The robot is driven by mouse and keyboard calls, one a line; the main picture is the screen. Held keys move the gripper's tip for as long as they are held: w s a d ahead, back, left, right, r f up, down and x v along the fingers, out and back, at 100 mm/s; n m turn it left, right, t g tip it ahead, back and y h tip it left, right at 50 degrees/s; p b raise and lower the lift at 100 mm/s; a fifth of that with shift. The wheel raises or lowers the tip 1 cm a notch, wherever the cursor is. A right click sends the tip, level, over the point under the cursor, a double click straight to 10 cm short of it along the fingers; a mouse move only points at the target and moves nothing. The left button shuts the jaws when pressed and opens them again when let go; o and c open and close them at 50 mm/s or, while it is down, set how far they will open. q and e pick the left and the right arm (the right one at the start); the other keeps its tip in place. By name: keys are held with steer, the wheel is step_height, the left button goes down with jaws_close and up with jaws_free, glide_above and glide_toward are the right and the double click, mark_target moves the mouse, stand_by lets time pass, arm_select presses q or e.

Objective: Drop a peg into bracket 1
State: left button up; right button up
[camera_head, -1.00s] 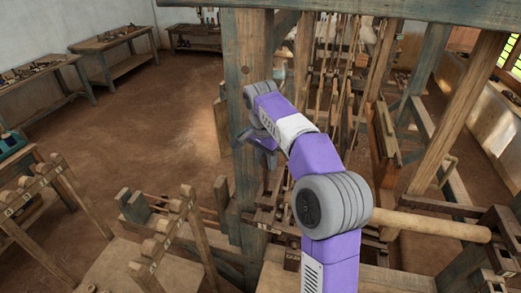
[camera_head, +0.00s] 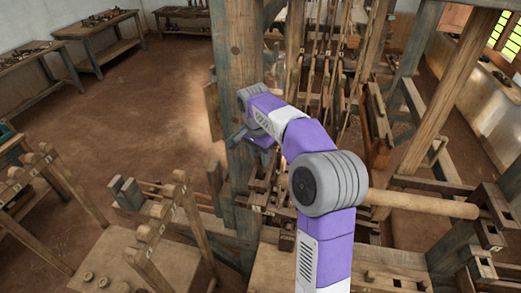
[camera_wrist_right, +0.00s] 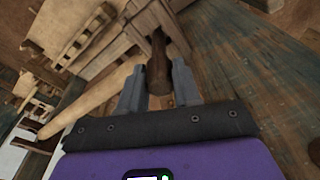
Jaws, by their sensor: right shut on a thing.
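My right gripper (camera_wrist_right: 157,78) is shut on a dark brown wooden peg (camera_wrist_right: 158,60), which stands out between the grey fingers in the right wrist view. The peg's far end lies close to a pale wooden part (camera_wrist_right: 138,35) of the loom; I cannot tell whether they touch. In the head view my right arm reaches forward to a thick upright post (camera_head: 236,110), and the gripper is small and partly hidden beside it. I cannot tell which part is bracket 1. My left gripper is not in view.
A round wooden beam (camera_head: 425,203) runs to the right of my arm. Slanted loom posts (camera_head: 447,100) stand beyond it. Peg-topped frames (camera_head: 172,212) stand at the lower left. The floor (camera_head: 130,110) at the left is open, with workbenches (camera_head: 103,35) along the walls.

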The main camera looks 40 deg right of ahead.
mark_target(260, 167)
steer(key=shift+f, duration=1.55)
steer(key=shift+f+b, duration=0.7)
steer(key=shift+f, duration=0.55)
steer(key=o, duration=1.1)
steer(key=r, duration=0.5)
steer(key=a+r, duration=0.1)
steer(key=r, duration=0.1)
steer(key=shift+s+r, duration=0.1)
steer(key=shift+r, duration=0.1)
steer(key=shift+a+r+p, duration=0.1)
steer(key=shift+r+p, duration=0.75)
steer(key=shift+r, duration=0.65)
steer(key=shift+s+a+r, duration=0.1)
steer(key=shift+a+r, duration=0.05)
steer(key=shift+r, duration=0.85)
steer(key=shift+a+r, duration=0.15)
steer(key=shift+r, duration=0.85)
